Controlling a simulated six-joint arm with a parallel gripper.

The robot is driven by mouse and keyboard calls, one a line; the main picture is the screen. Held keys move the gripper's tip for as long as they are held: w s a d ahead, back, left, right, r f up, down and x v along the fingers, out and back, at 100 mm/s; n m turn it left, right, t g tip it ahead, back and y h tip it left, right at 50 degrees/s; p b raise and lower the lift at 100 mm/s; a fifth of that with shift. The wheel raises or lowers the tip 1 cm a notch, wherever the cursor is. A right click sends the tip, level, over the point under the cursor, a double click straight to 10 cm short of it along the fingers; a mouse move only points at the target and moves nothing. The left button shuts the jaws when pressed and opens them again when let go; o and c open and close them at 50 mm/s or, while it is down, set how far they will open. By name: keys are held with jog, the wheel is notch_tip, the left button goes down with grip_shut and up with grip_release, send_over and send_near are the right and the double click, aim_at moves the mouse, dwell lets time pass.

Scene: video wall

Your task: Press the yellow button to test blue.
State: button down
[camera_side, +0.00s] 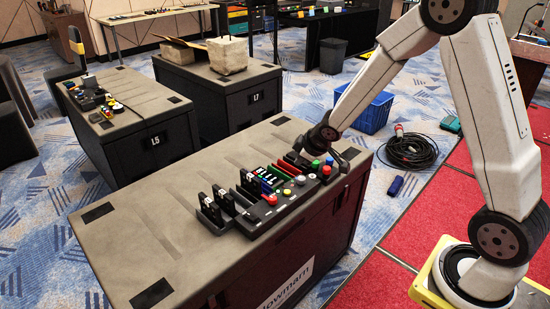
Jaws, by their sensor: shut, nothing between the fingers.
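The control panel (290,206) lies along the right edge of the near dark case. A small yellow button (288,193) sits on its face, between a red knob (271,199) and a pale round knob (300,180). A blue button (329,161) and a green one (316,165) are at the panel's far right end. My gripper (312,154) is at the far end of the panel, beyond and right of the yellow button and apart from it. It is shut and empty. Its fingertips are small, dark and hard to make out.
Black upright pieces (222,200) stand at the panel's near end. Coloured strips (284,168) lie along its back. The near case top (170,215) is mostly clear. Two more cases stand behind, and a blue crate (371,112) and coiled cable (409,149) lie on the floor.

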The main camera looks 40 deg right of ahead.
jog(key=w+d+f+n+t+y, duration=0.1)
jog(key=w+d+f+n, duration=0.25)
jog(key=w+f, duration=0.2)
jog(key=n+t+y, duration=0.1)
jog(key=n+y, duration=0.1)
jog(key=n, duration=0.1)
send_over(290, 192)
notch_tip(290, 192, down, 4)
jog(key=shift+f, duration=0.15)
jog(key=shift+f, duration=0.15)
jog(key=shift+f, duration=4.2)
jog(key=shift+f, duration=0.9)
jog(key=shift+r, duration=0.85)
dwell(0.4)
